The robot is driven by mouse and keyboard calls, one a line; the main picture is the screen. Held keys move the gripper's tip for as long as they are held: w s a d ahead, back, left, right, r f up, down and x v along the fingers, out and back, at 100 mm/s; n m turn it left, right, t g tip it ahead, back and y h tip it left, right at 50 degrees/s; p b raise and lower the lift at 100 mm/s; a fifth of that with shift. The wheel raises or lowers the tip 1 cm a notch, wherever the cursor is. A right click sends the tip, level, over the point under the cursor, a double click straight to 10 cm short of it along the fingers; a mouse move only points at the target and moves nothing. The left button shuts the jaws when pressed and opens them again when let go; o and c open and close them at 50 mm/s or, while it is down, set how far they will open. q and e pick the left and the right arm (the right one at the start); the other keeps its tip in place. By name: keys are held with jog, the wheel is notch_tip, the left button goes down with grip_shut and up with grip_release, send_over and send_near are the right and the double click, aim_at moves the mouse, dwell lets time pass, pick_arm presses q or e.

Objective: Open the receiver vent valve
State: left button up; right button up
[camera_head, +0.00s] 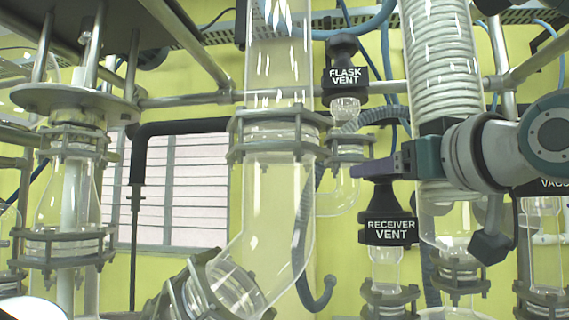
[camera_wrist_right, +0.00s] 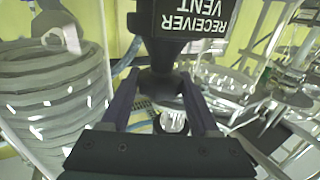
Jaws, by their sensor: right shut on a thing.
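The receiver vent valve (camera_head: 390,231) is a black body with a white "RECEIVER VENT" label and a narrow neck above it. It stands upright on a clear glass tube at the right of the head view. In the right wrist view the valve (camera_wrist_right: 182,20) appears upside down at the top. My right gripper (camera_head: 368,168) reaches in from the right at the valve's top. Its two purple fingers stand on either side of the black handle (camera_wrist_right: 160,86) and are shut on it. The head view hides most of the handle behind the fingers. My left gripper is not in view.
The flask vent valve (camera_head: 345,77) is above and to the left. A coiled glass condenser (camera_head: 440,65) stands close behind my right wrist. A wide glass column (camera_head: 279,180) is left of the valve. A grey hose (camera_head: 385,116) passes behind.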

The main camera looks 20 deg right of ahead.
jog(key=shift+d+n+y, duration=0.1)
jog(key=shift+n+y, duration=0.5)
jog(key=shift+y, duration=0.4)
jog(key=shift+f+y, duration=0.1)
jog(key=shift+y, duration=0.2)
jog(key=o, duration=1.4)
jog(key=shift+w+h, duration=0.1)
jog(key=shift+h, duration=0.4)
